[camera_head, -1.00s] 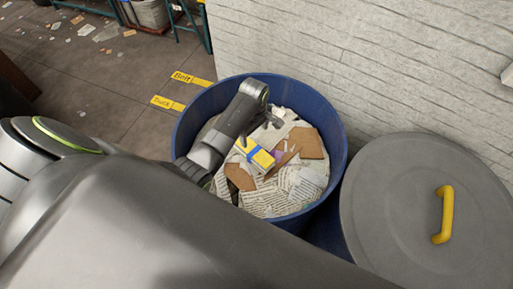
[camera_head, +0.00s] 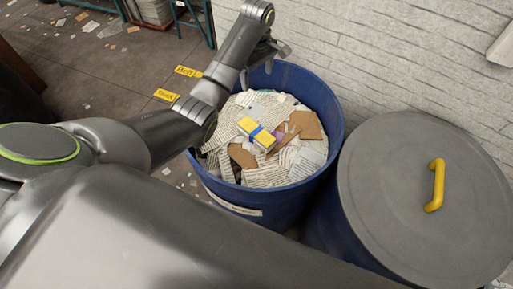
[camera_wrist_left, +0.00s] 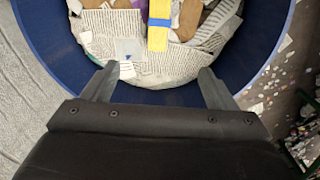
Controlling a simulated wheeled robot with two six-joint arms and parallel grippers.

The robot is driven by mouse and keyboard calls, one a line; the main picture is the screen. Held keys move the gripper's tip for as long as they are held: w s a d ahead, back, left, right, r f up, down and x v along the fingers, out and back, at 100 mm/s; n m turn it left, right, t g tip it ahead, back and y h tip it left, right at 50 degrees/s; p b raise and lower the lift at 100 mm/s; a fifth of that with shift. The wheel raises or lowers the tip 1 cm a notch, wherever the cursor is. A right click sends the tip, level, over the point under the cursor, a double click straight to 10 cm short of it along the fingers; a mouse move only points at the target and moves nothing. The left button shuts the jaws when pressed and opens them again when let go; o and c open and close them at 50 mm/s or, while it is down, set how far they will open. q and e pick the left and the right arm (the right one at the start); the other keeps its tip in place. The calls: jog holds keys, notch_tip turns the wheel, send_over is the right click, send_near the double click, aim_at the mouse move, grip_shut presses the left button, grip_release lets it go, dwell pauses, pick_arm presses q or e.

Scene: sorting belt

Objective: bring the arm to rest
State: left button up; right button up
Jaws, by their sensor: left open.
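My left gripper (camera_head: 266,60) is over the far rim of a blue bin, above the paper inside. In the left wrist view the left gripper (camera_wrist_left: 156,85) has its two fingers spread apart with nothing between them. A yellow block with a blue band (camera_head: 257,132) lies on the paper scraps in the bin. It also shows in the left wrist view (camera_wrist_left: 158,28), beyond the fingertips and apart from them. My right gripper is not in view.
The blue bin (camera_head: 325,95) holds shredded paper and cardboard pieces. A second bin with a grey lid (camera_head: 385,190) and yellow handle (camera_head: 436,186) stands to its right. A pale brick wall (camera_head: 420,60) rises behind. Yellow floor labels (camera_head: 187,72) lie to the left.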

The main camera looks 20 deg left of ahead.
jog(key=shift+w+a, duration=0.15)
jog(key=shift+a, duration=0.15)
